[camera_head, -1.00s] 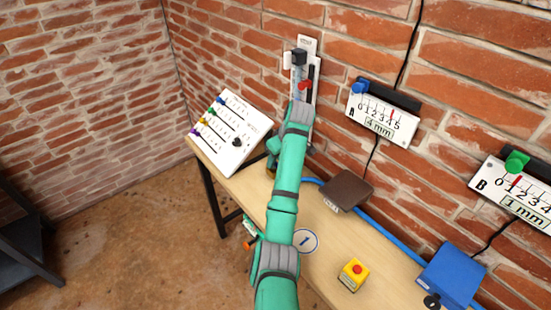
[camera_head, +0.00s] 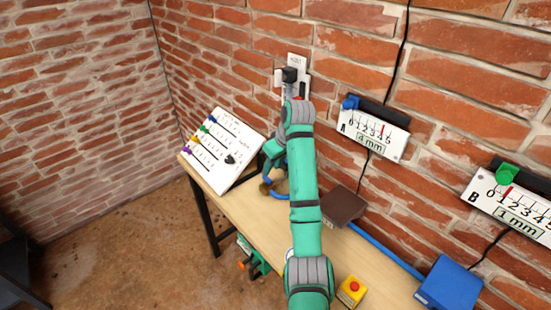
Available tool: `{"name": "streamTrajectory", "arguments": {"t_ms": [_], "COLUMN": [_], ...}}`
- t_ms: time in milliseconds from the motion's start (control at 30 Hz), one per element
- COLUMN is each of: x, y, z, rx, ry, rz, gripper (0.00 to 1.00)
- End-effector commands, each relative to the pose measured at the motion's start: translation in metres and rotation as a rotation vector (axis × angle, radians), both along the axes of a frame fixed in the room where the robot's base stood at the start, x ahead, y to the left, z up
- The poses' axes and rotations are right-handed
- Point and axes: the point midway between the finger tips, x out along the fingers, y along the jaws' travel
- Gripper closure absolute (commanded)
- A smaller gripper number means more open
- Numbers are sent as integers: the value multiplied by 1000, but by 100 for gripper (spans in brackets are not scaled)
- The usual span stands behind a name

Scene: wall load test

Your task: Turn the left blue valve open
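No blue valve handle can be made out for certain; my arm covers part of the table's left end. A blue hose (camera_head: 279,195) shows beside my arm, with a small brown fitting (camera_head: 265,187) at its left end, which may belong to the valve. My green arm reaches up from the bottom and bends down towards this spot. My gripper (camera_head: 268,176) is at or just above the fitting, too small and hidden to show its fingers. I cannot tell whether it touches anything.
The wooden table (camera_head: 236,208) runs along the brick wall. A white panel with coloured sliders (camera_head: 222,150) stands left of my arm. A brown box (camera_head: 342,206), a yellow button box (camera_head: 351,290) and a blue box (camera_head: 449,284) lie right. Gauge A (camera_head: 372,135) and gauge B (camera_head: 513,208) hang above.

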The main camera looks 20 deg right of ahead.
Motion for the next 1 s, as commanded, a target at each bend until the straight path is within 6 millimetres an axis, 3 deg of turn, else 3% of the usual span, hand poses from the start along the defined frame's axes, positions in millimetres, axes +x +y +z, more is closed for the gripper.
{"name": "streamTrajectory", "arguments": {"t_ms": [100, 300, 1000], "x": [-10, -14, -17], "y": [-7, -4, -3], "z": [25, 39, 44], "rx": [-3, -3, 0], "ry": [-3, -3, 0], "rz": [-5, 4, 5], "gripper": [70, 70, 70]}}
